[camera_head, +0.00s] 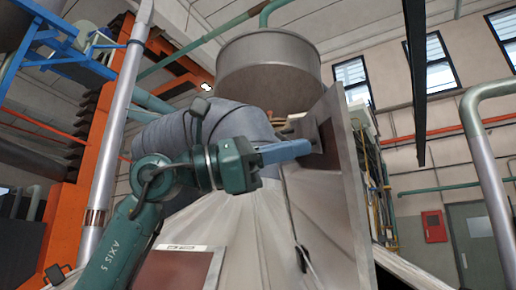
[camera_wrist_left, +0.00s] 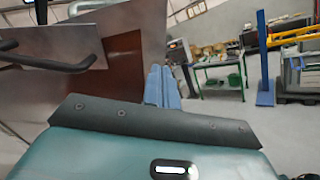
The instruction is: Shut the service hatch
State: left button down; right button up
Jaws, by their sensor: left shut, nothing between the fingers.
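The service hatch appears to be the large grey metal panel (camera_head: 348,165) right of centre in the head view, standing out at an angle from the pale housing. A dark reddish patch and a dark handle are on its face. In the wrist view the panel (camera_wrist_left: 120,25) fills the upper left, with the dark bar handle (camera_wrist_left: 45,55) at its left. My left gripper (camera_head: 308,147) is shut and empty, its blue fingers pointing right at the panel's face near the handle. In the wrist view the fingertips (camera_wrist_left: 161,70) overlap the panel's edge; I cannot tell whether they touch. My right gripper is not in view.
A grey round vessel (camera_head: 268,75) hangs above the housing. A steel pipe (camera_head: 485,160) curves down at the right and a dark bar (camera_head: 415,80) hangs near the panel. The wrist view shows open floor, a green-legged workbench (camera_wrist_left: 218,72) and a blue post (camera_wrist_left: 264,60).

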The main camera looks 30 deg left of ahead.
aim_at(343, 137)
pick_arm(q)
jog(key=shift+p+x, duration=0.6)
jog(key=shift+x, duration=2.1)
jog(key=shift+r, duration=0.1)
